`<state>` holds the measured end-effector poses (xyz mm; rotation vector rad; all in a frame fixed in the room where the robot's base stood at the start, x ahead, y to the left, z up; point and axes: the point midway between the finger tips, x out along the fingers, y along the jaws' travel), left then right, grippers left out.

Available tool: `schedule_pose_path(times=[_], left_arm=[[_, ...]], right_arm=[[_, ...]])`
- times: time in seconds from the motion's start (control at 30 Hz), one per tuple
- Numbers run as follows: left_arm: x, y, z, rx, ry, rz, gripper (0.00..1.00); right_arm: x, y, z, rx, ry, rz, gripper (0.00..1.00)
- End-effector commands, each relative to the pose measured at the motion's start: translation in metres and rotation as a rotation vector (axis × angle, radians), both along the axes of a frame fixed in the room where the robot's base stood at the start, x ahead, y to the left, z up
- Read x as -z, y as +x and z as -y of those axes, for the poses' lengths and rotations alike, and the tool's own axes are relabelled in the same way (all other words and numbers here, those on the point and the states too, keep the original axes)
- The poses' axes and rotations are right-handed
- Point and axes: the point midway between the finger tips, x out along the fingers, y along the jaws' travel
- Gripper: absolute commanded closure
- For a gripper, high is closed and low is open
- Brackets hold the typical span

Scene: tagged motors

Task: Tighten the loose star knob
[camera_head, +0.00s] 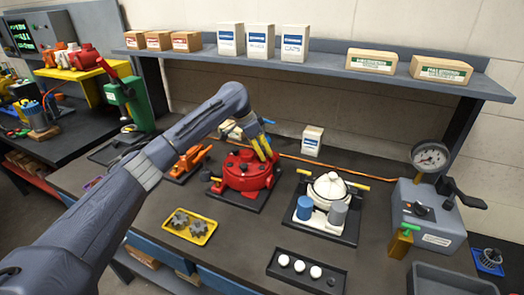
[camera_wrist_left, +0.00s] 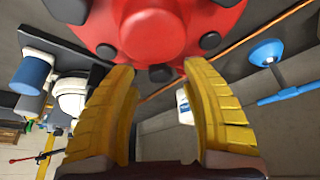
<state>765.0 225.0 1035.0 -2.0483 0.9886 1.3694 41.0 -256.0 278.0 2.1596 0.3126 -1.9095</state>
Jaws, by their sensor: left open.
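The red motor (camera_head: 243,175) stands on a dark base plate in the middle of the bench. My left gripper (camera_head: 263,148) is over its right upper side, with its yellow fingers pointing down. In the left wrist view the yellow fingers (camera_wrist_left: 163,75) are spread apart with nothing between them. The red housing (camera_wrist_left: 200,12) and its round red hub (camera_wrist_left: 152,35) are just beyond the fingertips. Several dark knobs ring the hub, and one dark knob (camera_wrist_left: 162,73) shows between the tips. I cannot tell which knob is loose, or whether a finger touches the housing. My right gripper is not in view.
A white motor (camera_head: 327,188) with blue and grey cylinders stands to the right. A grey gauge unit (camera_head: 430,215) is farther right. A yellow tray (camera_head: 189,226) with dark gears and a black tray (camera_head: 307,268) with white balls lie in front. An orange tool (camera_head: 190,160) lies left.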

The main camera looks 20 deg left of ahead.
Motion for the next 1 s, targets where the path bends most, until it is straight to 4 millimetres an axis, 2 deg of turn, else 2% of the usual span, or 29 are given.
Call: schedule_pose_path(times=[0.4, 0.8, 1.0], left_arm=[[0.0029, 0.0010, 0.0007, 0.000, 0.001, 0.001, 0.52], [0.0027, 0.0009, 0.0007, 0.000, 0.001, 0.001, 0.99], [0.0025, 0.0010, 0.0008, 0.000, 0.000, 0.001, 1.00]], right_arm=[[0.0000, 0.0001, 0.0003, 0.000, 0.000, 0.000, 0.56], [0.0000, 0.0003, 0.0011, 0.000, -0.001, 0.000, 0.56], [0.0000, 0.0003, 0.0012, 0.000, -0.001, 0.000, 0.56]])
